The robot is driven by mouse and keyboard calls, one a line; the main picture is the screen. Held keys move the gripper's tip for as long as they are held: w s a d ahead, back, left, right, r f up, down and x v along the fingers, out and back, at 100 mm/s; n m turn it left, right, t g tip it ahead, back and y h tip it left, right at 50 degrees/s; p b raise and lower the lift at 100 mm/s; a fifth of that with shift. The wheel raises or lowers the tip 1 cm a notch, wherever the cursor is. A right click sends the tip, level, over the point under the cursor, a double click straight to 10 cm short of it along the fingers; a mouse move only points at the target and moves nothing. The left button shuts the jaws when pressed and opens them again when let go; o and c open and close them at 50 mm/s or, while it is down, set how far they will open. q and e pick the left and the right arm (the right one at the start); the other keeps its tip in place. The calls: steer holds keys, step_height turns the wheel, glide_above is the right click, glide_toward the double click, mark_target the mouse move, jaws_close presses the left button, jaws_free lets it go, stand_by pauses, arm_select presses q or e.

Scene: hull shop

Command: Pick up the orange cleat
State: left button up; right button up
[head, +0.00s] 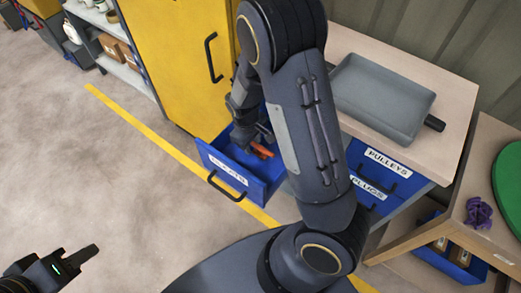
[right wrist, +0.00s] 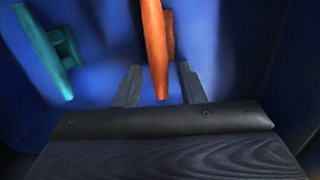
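The orange cleat (head: 262,150) lies in the open blue drawer (head: 262,190), whose front bears a partly legible white label. In the right wrist view the orange cleat (right wrist: 155,40) points down between my fingers. My right gripper (head: 250,137) reaches down into the drawer. In the right wrist view my right gripper (right wrist: 158,86) is open, with one finger on each side of the cleat's near end and gaps on both sides. My left gripper (head: 78,262) is low at the left, over the floor, away from the drawer; its finger opening cannot be made out.
A teal cleat (right wrist: 48,50) lies to the left in the same drawer. A yellow cabinet (head: 180,60) stands behind the drawer. A grey tray (head: 382,95) sits on the worktop, above drawers labelled PULLEYS (head: 388,162) and PLUGS. The floor at left is clear.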

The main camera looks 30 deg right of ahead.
jaws_close()
stand_by(0.3)
